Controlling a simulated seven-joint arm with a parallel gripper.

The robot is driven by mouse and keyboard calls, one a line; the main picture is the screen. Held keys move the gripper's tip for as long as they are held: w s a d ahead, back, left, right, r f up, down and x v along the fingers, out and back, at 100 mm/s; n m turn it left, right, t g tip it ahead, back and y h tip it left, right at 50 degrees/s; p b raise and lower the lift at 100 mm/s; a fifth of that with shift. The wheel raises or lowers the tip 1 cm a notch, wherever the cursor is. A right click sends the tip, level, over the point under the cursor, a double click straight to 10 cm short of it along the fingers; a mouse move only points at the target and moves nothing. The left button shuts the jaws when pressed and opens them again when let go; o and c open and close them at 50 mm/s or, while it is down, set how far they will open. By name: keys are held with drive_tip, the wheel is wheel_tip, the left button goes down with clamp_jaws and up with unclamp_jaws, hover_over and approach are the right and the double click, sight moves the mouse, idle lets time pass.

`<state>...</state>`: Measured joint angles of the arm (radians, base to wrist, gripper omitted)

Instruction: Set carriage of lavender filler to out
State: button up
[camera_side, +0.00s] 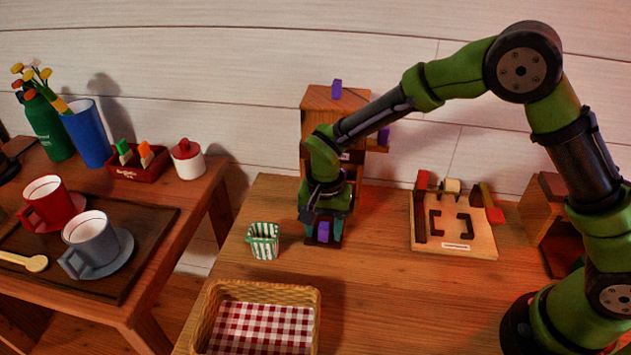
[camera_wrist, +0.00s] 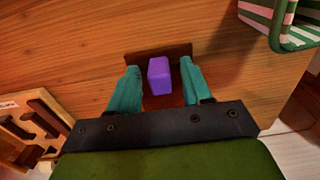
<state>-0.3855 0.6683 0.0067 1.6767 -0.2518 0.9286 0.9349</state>
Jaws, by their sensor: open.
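The lavender filler (camera_side: 318,98) is a tall wooden unit at the back of the table, with a purple piece (camera_side: 337,89) on top and another (camera_side: 384,136) at its right side. My gripper (camera_side: 323,240) is open, pointing down in front of it. In the wrist view, a purple block (camera_wrist: 159,76) stands between the teal fingers of my gripper (camera_wrist: 159,68), with a visible gap on both sides. The block sits on a dark reddish-brown piece (camera_wrist: 180,51), apparently the carriage. My arm and gripper hide much of the filler's front and the carriage.
A green-striped cup (camera_side: 264,241) stands just left of my gripper. A wicker basket (camera_side: 208,303) with checked cloth is at the front. A wooden board with dark brackets (camera_side: 481,243) lies to the right. Bare table lies between basket and board.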

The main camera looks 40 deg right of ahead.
clamp_jaws()
idle(0.3)
drive_tip(key=s+a, duration=0.7)
drive_tip(key=shift+s+a, duration=0.1)
drive_tip(key=shift+c, duration=0.4)
unclamp_jaws()
drive_tip(key=shift+o, duration=0.4)
drive_tip(key=shift+r, duration=0.1)
